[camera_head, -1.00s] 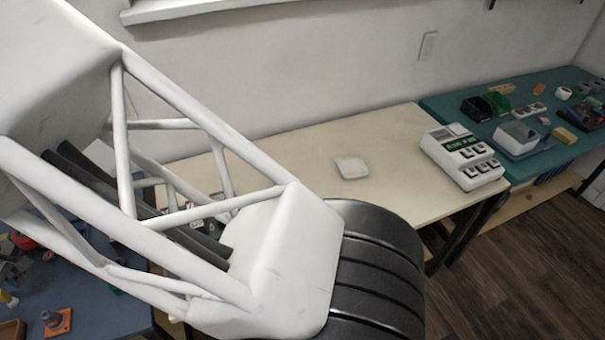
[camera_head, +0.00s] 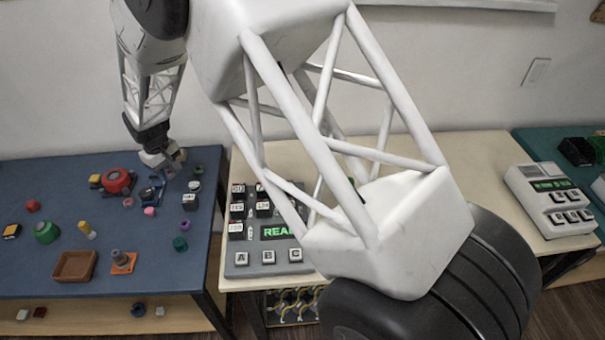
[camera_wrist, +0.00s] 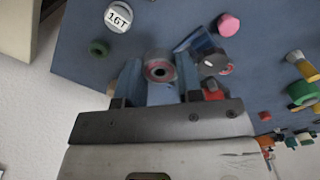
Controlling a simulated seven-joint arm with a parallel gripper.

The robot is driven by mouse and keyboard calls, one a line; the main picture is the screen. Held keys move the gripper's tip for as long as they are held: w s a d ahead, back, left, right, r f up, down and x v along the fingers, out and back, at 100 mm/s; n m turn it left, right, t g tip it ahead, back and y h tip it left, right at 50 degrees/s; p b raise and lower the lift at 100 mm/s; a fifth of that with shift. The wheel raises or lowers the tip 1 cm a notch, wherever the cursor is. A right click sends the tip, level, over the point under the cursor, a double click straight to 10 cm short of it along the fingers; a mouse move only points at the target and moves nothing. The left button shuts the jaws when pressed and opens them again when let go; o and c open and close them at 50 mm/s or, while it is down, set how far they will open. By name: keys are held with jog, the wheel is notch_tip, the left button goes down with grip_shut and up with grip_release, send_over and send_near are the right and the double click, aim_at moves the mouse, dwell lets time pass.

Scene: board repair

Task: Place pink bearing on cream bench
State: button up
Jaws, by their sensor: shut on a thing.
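My gripper (camera_head: 160,160) is low over the back right part of the blue table, at the far left. In the wrist view my gripper (camera_wrist: 160,78) is shut on a round, ring-like piece with a pinkish rim and a grey centre, the pink bearing (camera_wrist: 160,67), held between the two blue fingers. In the head view the bearing cannot be made out clearly at the fingertips. The cream bench (camera_head: 480,152) stands to the right of the blue table, partly hidden by my arm.
The blue table (camera_head: 95,235) holds several loose parts, including a pink cylinder (camera_head: 149,211), a red round part (camera_head: 117,180) and a brown tray (camera_head: 75,265). On the cream bench are a grey keyed unit (camera_head: 265,258) and a white device (camera_head: 550,200). Bare bench shows between them.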

jog(key=w+d+m, duration=0.2)
jog(key=w+d, duration=0.2)
jog(key=d, duration=0.6)
jog(key=w+d+m, duration=0.3)
jog(key=w+d, duration=0.2)
jog(key=d, duration=0.5)
jog(key=w+d+m, duration=0.2)
jog(key=w+d, duration=0.2)
jog(key=d, duration=0.6)
jog(key=d+m, duration=0.6)
jog(key=d, duration=2.3)
jog(key=shift+d, duration=0.4)
jog(key=shift+w+f, duration=0.1)
jog(key=shift+f, duration=2.95)
jog(key=shift+f, duration=0.1)
jog(key=shift+f, duration=1.75)
jog(key=shift+f, duration=0.15)
